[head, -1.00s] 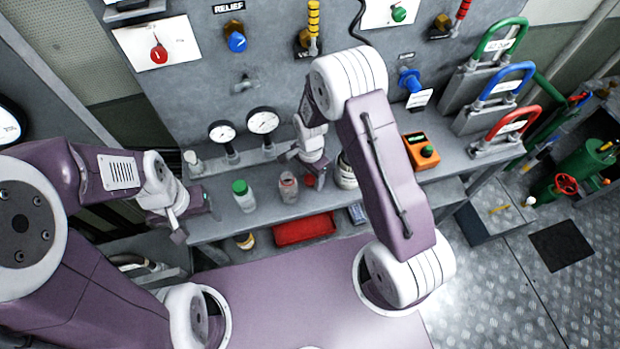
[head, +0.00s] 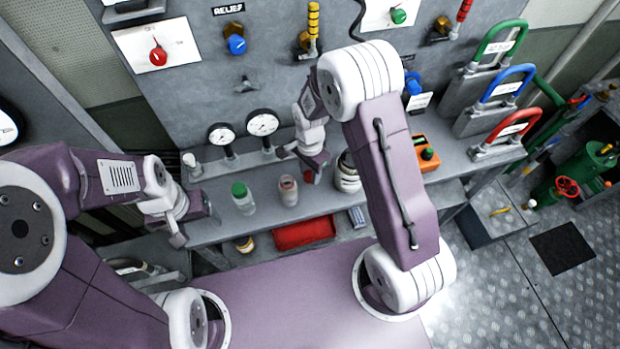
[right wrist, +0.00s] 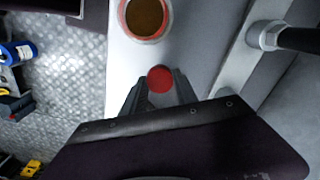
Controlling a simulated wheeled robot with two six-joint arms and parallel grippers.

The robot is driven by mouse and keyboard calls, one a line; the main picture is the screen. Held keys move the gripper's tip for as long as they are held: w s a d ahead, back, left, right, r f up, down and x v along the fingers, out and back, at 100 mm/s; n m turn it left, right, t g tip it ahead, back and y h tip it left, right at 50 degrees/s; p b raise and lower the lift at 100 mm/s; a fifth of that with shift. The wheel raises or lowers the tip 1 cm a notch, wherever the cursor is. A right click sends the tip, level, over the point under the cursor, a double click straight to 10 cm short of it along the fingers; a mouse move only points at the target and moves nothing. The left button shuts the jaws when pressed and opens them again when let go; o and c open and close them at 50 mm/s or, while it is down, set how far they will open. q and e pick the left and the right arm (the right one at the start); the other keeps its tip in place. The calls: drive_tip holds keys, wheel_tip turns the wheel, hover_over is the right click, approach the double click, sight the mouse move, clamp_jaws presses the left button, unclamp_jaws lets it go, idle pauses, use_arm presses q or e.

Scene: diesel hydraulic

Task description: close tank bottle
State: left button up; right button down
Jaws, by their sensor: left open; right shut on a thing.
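An open clear bottle (head: 288,191) with a reddish rim stands on the grey shelf. In the right wrist view, I look down into the open mouth of a bottle with brown contents (right wrist: 145,17). My right gripper (head: 312,168) is shut on a red cap (head: 309,177), to the right of the open bottle and apart from it. The red cap also shows between the fingers in the right wrist view (right wrist: 160,78). My left gripper (head: 192,222) is open and empty at the shelf's left end.
A green-capped bottle (head: 242,198) stands left of the open bottle, and a white jar (head: 347,175) stands to the right. Two gauges (head: 262,125) rise behind. A red tray (head: 304,234) lies on the lower level. An orange box (head: 425,153) sits further right.

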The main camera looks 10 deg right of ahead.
drive_tip(key=s+d+r+b, duration=0.1)
drive_tip(key=s+d+r, duration=0.6)
drive_tip(key=s, duration=0.2)
drive_tip(key=shift+s, duration=0.25)
